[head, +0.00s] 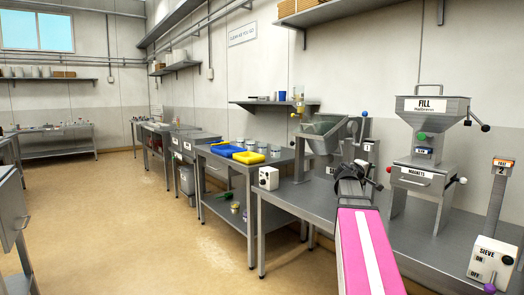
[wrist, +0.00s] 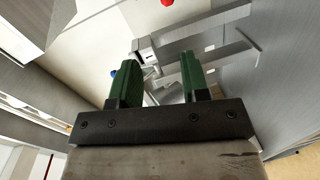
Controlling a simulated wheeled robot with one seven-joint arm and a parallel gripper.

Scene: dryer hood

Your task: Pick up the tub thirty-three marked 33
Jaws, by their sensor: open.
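No tub with a readable 33 shows in either view. Several small greyish tubs (head: 261,148) stand in a row at the back of the middle steel table in the head view; any marks on them are too small to read. My gripper (wrist: 157,68) is open in the wrist view, with two green fingers apart and nothing between them. Its fingers point toward blurred grey metal parts and a pale wall. No tub is near it.
A blue tray (head: 226,151) and a yellow tray (head: 249,157) lie on the middle table. A hopper marked FILL (head: 432,106) and a SIEVE switch box (head: 492,262) stand on the right bench. A small shelf (head: 273,103) hangs behind. The floor at left is clear.

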